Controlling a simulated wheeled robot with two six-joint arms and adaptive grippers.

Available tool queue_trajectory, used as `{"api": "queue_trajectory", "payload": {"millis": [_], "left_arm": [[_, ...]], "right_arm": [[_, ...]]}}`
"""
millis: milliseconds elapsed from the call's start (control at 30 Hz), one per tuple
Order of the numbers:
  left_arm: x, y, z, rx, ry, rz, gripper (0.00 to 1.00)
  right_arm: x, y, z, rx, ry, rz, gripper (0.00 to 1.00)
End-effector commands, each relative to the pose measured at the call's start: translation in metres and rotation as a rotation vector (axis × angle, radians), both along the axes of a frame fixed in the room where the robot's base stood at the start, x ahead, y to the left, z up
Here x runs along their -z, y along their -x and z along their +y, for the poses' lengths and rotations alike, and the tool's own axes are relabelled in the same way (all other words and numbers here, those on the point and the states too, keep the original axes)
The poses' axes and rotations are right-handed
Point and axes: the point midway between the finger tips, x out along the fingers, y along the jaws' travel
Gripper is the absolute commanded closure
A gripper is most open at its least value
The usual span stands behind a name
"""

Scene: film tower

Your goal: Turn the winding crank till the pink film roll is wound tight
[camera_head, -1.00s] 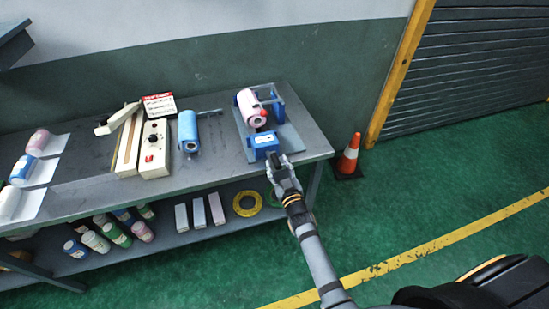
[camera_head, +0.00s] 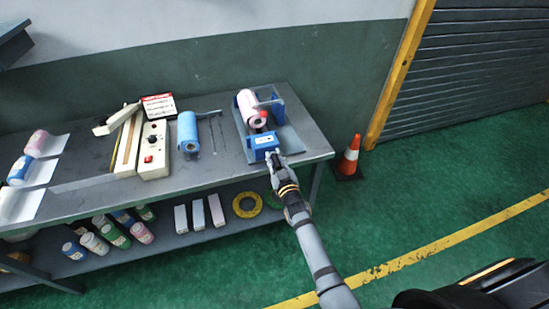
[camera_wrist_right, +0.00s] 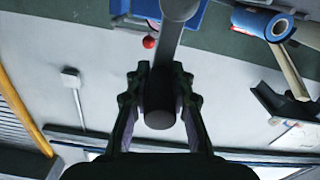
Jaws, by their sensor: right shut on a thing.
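The pink film roll (camera_head: 247,104) sits in a blue winding stand (camera_head: 279,95) on a grey base plate at the right end of the bench. A blue block (camera_head: 265,142) is at the near end. My right gripper (camera_head: 273,160) is at that block's near side. In the right wrist view my right gripper (camera_wrist_right: 160,78) is shut on the dark round handle (camera_wrist_right: 160,118) of the winding crank, a finger on each side. The crank's grey arm (camera_wrist_right: 168,45) runs up from it. How tight the roll is cannot be told. My left gripper is not in view.
A blue roll (camera_head: 188,130), a white box with a red switch (camera_head: 154,150) and a red-topped box (camera_head: 158,105) stand left on the bench. An orange cone (camera_head: 350,158) is on the floor right of it.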

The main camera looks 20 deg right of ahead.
Motion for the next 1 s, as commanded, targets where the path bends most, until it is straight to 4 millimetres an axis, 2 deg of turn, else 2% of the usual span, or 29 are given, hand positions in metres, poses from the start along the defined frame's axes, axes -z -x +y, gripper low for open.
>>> {"api": "queue_trajectory", "payload": {"millis": [467, 667, 1000], "left_arm": [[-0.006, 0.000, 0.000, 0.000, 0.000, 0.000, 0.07], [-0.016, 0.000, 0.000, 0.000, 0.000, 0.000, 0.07], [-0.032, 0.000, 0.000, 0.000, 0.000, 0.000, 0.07]], "right_arm": [[-0.002, 0.000, -0.004, 0.000, -0.047, 0.002, 1.00], [-0.002, 0.000, -0.013, 0.000, -0.170, 0.007, 1.00], [0.007, -0.001, -0.035, 0.001, -0.484, 0.019, 1.00]]}}
